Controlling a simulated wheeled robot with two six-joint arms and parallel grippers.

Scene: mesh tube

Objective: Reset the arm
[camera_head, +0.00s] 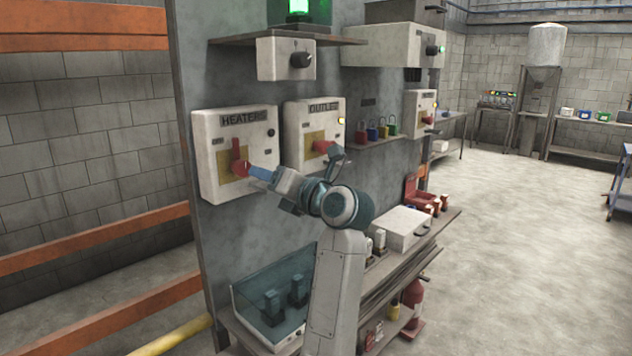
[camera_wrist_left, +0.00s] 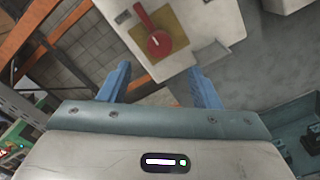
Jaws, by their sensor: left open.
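My left arm rises from the bottom middle of the head view. Its left gripper (camera_head: 262,173) points left at the heater box and is open and empty. The white box labelled HEATER (camera_head: 210,140) has a red handle (camera_head: 238,160) on a yellow plate, just beyond the blue fingertips. In the left wrist view the two blue fingers of my left gripper (camera_wrist_left: 160,68) stand apart, with nothing between them. The red handle (camera_wrist_left: 158,42) shows ahead of them, with a visible gap. My right gripper is in neither view.
A second box labelled OUTLET (camera_head: 300,115), with a red knob (camera_head: 322,147), sits right behind my arm. Several coloured padlocks (camera_head: 377,132) line a small shelf. A lower shelf holds a white case (camera_head: 400,228). A clear bin (camera_head: 262,310) stands below. Open floor (camera_head: 520,250) lies right.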

